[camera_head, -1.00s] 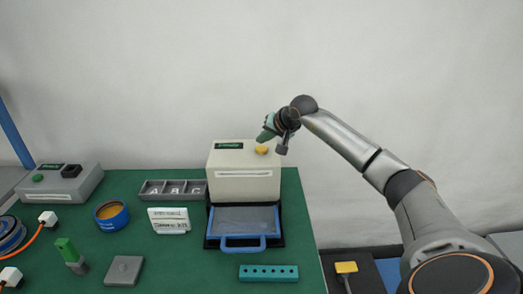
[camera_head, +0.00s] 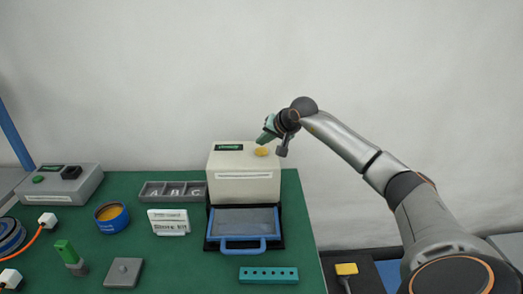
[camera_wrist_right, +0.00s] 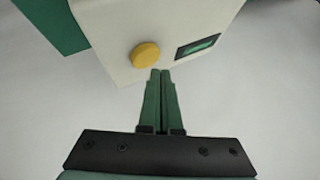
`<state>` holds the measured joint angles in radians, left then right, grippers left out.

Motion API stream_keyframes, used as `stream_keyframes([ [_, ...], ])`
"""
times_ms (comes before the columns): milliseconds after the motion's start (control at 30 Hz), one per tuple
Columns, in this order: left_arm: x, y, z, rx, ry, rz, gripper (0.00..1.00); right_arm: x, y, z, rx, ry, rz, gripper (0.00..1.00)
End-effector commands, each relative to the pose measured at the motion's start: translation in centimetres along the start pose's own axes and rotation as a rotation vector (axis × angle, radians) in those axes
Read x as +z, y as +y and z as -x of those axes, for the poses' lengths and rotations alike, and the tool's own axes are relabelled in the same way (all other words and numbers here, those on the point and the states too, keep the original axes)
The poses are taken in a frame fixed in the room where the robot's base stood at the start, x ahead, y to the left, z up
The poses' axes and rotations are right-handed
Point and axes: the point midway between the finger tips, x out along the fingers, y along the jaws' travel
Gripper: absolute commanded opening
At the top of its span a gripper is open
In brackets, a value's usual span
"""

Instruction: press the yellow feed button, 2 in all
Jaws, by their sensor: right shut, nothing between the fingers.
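The yellow feed button (camera_head: 262,151) sits on top of the cream box-shaped machine (camera_head: 243,188) at the back of the green table. It also shows in the right wrist view (camera_wrist_right: 145,54), as a round yellow cap. My right gripper (camera_head: 259,140) is shut and empty, just above and beside the button. In the right wrist view its green fingertips (camera_wrist_right: 160,72) lie together, a little to the right of and below the button. They look apart from it. My left gripper is not in view.
A small dark display (camera_head: 229,147) is on the machine's top. A blue-handled tray (camera_head: 243,245) lies in front. A grey A-B-C bin (camera_head: 173,197) stands left of the machine, and a teal block with holes (camera_head: 268,280) lies in front of the tray.

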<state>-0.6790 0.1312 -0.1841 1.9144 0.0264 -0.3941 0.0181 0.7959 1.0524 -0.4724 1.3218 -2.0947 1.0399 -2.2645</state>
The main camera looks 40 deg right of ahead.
Motion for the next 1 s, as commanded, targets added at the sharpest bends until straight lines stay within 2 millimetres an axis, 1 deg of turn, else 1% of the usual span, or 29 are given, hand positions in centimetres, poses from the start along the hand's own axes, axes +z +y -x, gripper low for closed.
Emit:
stream_keyframes([
  [700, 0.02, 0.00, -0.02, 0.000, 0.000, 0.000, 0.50, 0.02, 0.01, -0.03, 0.000, 0.000, 0.000, 0.00],
  [1000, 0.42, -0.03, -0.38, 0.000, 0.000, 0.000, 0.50, 0.46, 0.48, -0.63, 0.001, 0.000, 0.000, 0.00],
])
